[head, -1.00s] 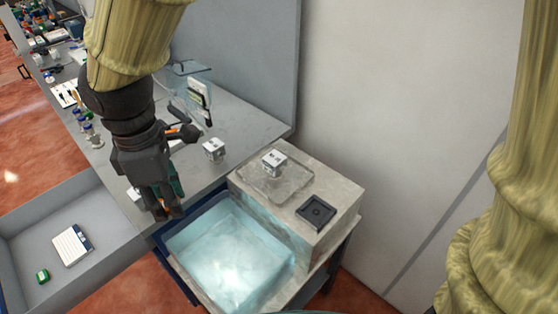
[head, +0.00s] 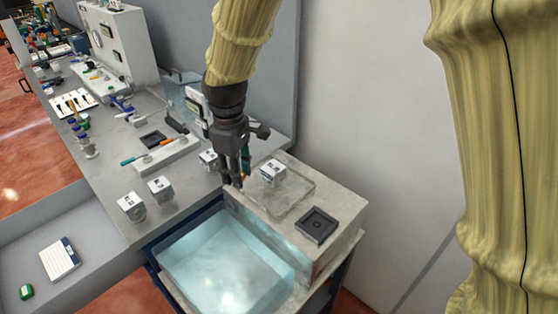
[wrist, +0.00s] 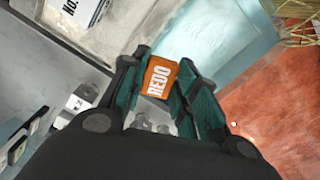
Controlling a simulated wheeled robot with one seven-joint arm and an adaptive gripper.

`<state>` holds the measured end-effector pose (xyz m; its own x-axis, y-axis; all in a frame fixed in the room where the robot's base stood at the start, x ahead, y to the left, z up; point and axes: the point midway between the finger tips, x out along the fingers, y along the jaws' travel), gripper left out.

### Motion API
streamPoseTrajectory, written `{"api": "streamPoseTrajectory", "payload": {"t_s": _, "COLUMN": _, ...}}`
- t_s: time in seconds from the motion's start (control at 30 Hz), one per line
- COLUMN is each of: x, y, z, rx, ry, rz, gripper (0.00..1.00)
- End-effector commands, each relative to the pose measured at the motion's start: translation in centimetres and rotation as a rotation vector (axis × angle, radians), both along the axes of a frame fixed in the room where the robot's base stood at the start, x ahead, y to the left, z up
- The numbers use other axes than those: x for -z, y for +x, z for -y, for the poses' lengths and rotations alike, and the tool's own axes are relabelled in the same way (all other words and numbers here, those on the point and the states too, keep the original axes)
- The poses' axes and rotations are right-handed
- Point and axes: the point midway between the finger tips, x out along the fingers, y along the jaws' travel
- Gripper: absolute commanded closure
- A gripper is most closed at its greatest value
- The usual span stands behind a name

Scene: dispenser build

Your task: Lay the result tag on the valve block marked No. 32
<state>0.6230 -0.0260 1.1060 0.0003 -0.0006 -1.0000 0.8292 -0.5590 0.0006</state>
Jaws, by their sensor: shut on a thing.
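My gripper (head: 235,182) is shut on an orange result tag (wrist: 158,78) that reads "REDO" in the wrist view. It is over the left edge of the stone ledge, just left of a white valve block (head: 271,172). That block stands on a clear tray (head: 296,198). A block with "No." on its face (wrist: 86,10) shows at the top of the wrist view, its number cut off. More white valve blocks stand on the bench: one behind my gripper (head: 208,159) and two near the front edge (head: 160,188) (head: 131,206). I cannot read their numbers.
A water basin (head: 225,265) lies in front of the ledge. A black square holder (head: 317,225) sits on the ledge's right part. A rack (head: 168,153) with slim tools stands on the bench. An open drawer (head: 95,265) holds a white card (head: 60,259) and a green item (head: 26,292).

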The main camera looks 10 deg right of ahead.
Motion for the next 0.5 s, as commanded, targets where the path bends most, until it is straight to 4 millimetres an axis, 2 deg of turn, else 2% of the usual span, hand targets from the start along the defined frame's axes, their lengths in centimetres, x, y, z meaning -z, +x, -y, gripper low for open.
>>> {"api": "streamPoseTrajectory", "payload": {"t_s": 0.5, "x": 0.6, "y": 6.3, "z": 8.5, "rx": 0.002, "ry": 0.000, "rz": -0.002, "gripper": 0.90}}
